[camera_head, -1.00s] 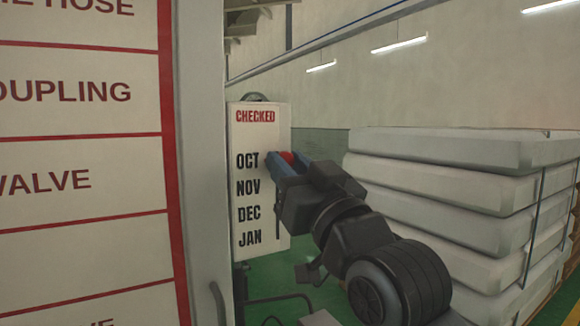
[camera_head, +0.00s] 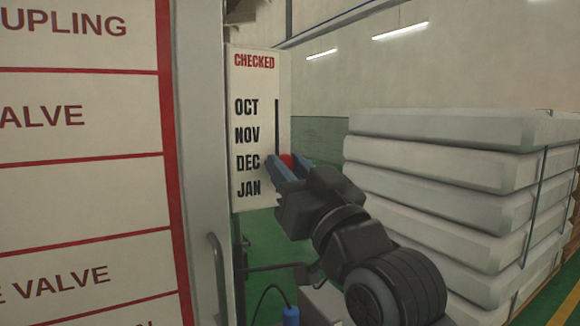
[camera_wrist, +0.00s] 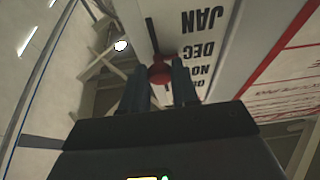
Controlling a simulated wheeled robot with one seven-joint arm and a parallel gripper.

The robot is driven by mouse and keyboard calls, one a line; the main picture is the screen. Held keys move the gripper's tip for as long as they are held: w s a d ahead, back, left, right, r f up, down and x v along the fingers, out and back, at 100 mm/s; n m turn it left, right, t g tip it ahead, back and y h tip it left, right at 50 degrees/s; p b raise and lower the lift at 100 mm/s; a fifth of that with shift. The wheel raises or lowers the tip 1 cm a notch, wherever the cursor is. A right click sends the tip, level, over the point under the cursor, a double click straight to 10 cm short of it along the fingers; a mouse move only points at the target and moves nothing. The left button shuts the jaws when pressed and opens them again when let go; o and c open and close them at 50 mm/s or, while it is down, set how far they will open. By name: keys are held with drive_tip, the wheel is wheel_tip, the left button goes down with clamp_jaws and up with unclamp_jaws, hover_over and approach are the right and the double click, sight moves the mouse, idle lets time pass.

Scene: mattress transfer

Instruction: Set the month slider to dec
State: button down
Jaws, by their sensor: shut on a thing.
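The month panel (camera_head: 254,75) is a white upright plate headed CHECKED, listing OCT, NOV, DEC and JAN from top to bottom. A dark vertical slot runs down its right side. The red slider knob (camera_head: 287,161) is beside the DEC label (camera_head: 248,162), level with it or nearly so. My gripper (camera_head: 279,168) is shut on the knob with its blue fingers. In the wrist view the round red knob (camera_wrist: 160,73) sits between the dark fingertips, and the month labels appear upside down. The fingers hide part of the knob and the lower slot.
A large board (camera_head: 75,200) with red lines and printed words fills the left. A stack of white mattresses (camera_head: 450,180) stands on the right, near my arm. A grey handle (camera_head: 218,275) is below the panel.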

drive_tip(key=c, duration=0.9)
unclamp_jaws()
drive_tip(key=shift+r, duration=0.1)
drive_tip(key=shift+o, duration=0.2)
drive_tip(key=b+v, duration=0.1)
drive_tip(key=v, duration=0.7)
drive_tip(key=shift+b, duration=0.4)
